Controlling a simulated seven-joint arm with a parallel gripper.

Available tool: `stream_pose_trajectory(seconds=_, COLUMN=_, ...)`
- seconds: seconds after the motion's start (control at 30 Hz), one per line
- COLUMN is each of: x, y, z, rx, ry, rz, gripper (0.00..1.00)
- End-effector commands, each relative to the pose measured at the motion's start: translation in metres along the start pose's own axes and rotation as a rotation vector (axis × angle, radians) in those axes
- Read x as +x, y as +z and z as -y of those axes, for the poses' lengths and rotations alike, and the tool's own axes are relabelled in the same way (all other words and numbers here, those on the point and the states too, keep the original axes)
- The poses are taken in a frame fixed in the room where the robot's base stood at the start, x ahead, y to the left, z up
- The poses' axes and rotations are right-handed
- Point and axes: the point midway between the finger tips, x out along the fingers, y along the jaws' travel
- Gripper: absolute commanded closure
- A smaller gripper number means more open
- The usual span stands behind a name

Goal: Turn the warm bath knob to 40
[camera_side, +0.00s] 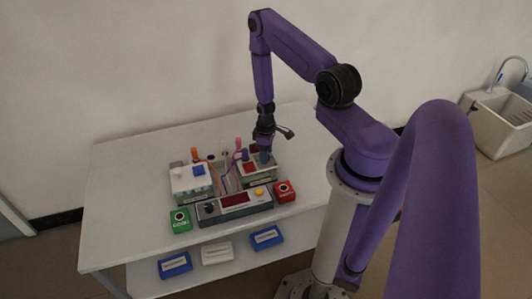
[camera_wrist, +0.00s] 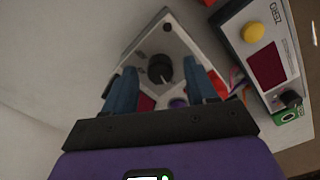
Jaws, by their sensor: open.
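In the wrist view a black round knob (camera_wrist: 158,69) with a pale pointer mark stands on a light grey box (camera_wrist: 178,44). My gripper (camera_wrist: 162,77) is open, with one blue finger on each side of the knob. I cannot tell whether the fingers touch it. The scale and any "warm bath" label are not readable, so the knob's setting cannot be told.
A long panel (camera_side: 235,211) with a knob, red display and yellow button stands in front. A box with a blue button (camera_side: 191,187) is to the left. Green (camera_side: 180,220) and red (camera_side: 285,191) button boxes flank the panel. The white table (camera_side: 125,185) is bare at left.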

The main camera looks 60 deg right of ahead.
Motion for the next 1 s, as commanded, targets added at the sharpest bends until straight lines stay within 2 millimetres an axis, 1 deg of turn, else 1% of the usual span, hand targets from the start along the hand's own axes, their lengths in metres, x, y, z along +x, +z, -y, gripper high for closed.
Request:
stream_pose_trajectory(seconds=0.3, x=0.0016, y=-0.0001, z=-0.0001, rx=0.000, ry=0.000, rz=0.000, gripper=0.43)
stream_pose_trajectory(seconds=0.37, x=0.0016, y=-0.0001, z=-0.0001, rx=0.000, ry=0.000, rz=0.000, gripper=0.63)
stream_pose_trajectory(seconds=0.4, x=0.0015, y=-0.0001, z=-0.0001, rx=0.000, ry=0.000, rz=0.000, gripper=0.76)
stream_pose_trajectory(seconds=0.47, x=0.0015, y=-0.0001, z=-0.0001, rx=0.000, ry=0.000, rz=0.000, gripper=0.95)
stream_pose_trajectory(seconds=0.5, x=0.0015, y=-0.0001, z=-0.0001, rx=0.000, ry=0.000, rz=0.000, gripper=0.99)
stream_pose_trajectory(seconds=0.77, x=0.0014, y=0.0000, z=0.0000, rx=0.019, ry=0.000, rz=0.000, gripper=0.99)
stream_pose_trajectory(seconds=1.0, x=0.0013, y=-0.0002, z=0.0004, rx=0.125, ry=0.000, rz=0.000, gripper=0.99)
